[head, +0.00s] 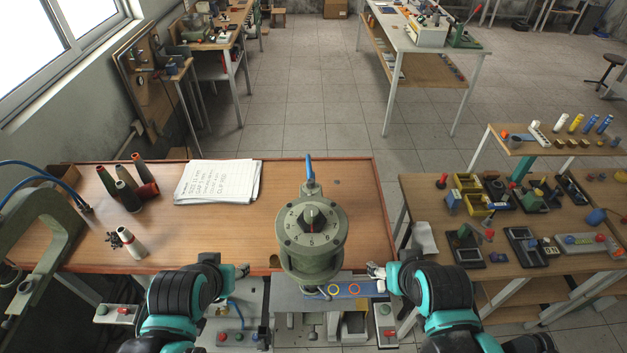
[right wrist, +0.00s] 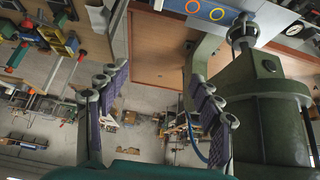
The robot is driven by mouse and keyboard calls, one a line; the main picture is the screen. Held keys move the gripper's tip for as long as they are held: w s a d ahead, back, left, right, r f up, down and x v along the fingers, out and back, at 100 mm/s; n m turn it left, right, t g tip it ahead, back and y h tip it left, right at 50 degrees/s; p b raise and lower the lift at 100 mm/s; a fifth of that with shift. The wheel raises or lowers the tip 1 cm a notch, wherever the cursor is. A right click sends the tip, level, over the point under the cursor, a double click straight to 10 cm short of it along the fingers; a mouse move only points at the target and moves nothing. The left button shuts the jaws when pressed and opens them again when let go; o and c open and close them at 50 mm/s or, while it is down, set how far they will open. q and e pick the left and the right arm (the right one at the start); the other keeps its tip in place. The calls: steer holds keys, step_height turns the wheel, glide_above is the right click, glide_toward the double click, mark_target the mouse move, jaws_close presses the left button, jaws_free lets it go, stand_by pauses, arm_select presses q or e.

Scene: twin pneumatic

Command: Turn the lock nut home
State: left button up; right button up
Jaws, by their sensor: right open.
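A grey-green round housing (head: 312,240) with a numbered dial and a dark central knob (head: 311,217) stands at the table's front edge. It also shows at the right in the right wrist view (right wrist: 268,115), with a metal fitting (right wrist: 243,32) at its end. I cannot tell which part is the lock nut. My left gripper (head: 243,270) is left of the housing; its jaws are too small to judge. My right gripper (head: 374,270) is right of the housing and apart from it. In the right wrist view its ridged fingers (right wrist: 158,60) are open, with nothing between them.
A blue panel with coloured rings (head: 345,290) lies below the housing. Thread cones (head: 125,195), paper sheets (head: 217,182) and a large green clamp frame (head: 45,235) occupy the table's left part. A side table (head: 425,190) with small parts stands at right. The wood right of the housing is clear.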

step_height(320, 180, up, 14)
steer(key=w+a+n+p, duration=0.1)
steer(key=a+n+p, duration=0.1)
steer(key=p, duration=0.9)
step_height(320, 180, up, 6)
steer(key=r+n+g+p, duration=0.1)
steer(key=n+g+p, duration=0.5)
steer(key=n, duration=0.9)
glide_above(312, 210)
steer(key=b, duration=0.1)
steer(key=shift+d+f+g, duration=0.15)
steer(key=shift+f+g, duration=0.1)
steer(key=shift+g, duration=0.15)
steer(key=shift+a+f+n, duration=0.1)
steer(key=shift+a+n, duration=0.15)
steer(key=shift+n, duration=0.15)
steer(key=shift+f, duration=0.25)
step_height(312, 210, down, 7)
steer(key=shift+d+f+p, duration=0.1)
steer(key=shift+p, duration=0.2)
steer(key=shift+c, duration=0.4)
